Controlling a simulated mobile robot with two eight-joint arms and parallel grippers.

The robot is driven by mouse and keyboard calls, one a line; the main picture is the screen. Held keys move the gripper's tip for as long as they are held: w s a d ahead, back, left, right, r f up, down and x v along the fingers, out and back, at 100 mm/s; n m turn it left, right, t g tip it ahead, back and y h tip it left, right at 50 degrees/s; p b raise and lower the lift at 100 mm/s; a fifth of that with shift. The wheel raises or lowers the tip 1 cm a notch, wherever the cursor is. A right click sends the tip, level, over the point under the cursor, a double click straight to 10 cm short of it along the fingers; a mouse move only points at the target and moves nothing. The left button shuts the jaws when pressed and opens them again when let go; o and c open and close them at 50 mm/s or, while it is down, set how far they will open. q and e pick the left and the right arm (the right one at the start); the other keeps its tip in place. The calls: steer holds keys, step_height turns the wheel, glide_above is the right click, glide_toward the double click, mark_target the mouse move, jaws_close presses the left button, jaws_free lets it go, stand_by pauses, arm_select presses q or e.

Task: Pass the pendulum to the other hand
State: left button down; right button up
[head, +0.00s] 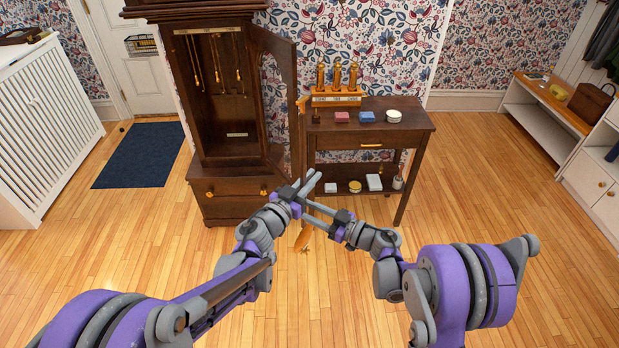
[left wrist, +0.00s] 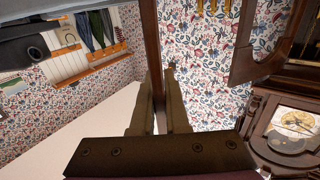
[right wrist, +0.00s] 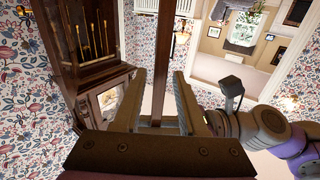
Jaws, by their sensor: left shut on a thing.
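The pendulum (head: 303,150) is a long dark rod with orange-brass ends, held roughly upright in front of the clock. My left gripper (head: 308,184) is shut on its rod; in the left wrist view the rod (left wrist: 152,50) runs between the closed fingers. My right gripper (head: 316,212) is just below and right of the left one. In the right wrist view its fingers (right wrist: 160,100) stand apart on either side of the rod (right wrist: 165,60), with gaps visible. The rod is partly hidden by the grippers in the head view.
The clock case (head: 222,100) stands behind with its door (head: 276,85) open and brass parts hanging inside. A dark side table (head: 420,122) at right holds small boxes and a brass-topped stand (head: 337,98). A white bench (head: 545,125) is far right. The front floor is clear.

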steer(key=shift+o, duration=0.6)
steer(key=v, duration=1.2)
steer(key=w+d+r+m+t+h, duration=0.2)
steer(key=r+m+t+h, duration=0.15)
steer(key=r, duration=0.25)
steer(key=w+d+r+m+t+h, duration=0.2)
steer(key=w+r+t+h, duration=0.15)
steer(key=r, duration=0.25)
steer(key=s+d+r+m+t+h, duration=0.1)
steer(key=s+d+r+m+h, duration=0.2)
steer(key=d+m+h, duration=0.4)
steer(key=s+a+f+g, duration=0.2)
steer(key=s+f+g, duration=0.2)
steer(key=s, duration=0.4)
steer(key=s+a+f+g, duration=0.1)
steer(key=s+f+g, duration=0.3)
steer(key=s, duration=0.5)
steer(key=s+a+f+n+g+h, duration=0.1)
steer(key=s+a+f+g, duration=0.1)
steer(key=s+f+g, duration=0.2)
steer(key=s+f, duration=0.3)
steer(key=s, duration=0.2)
steer(key=shift+s+a+g, duration=0.2)
steer(key=shift+a+g, duration=0.1)
steer(key=shift+a, duration=0.05)
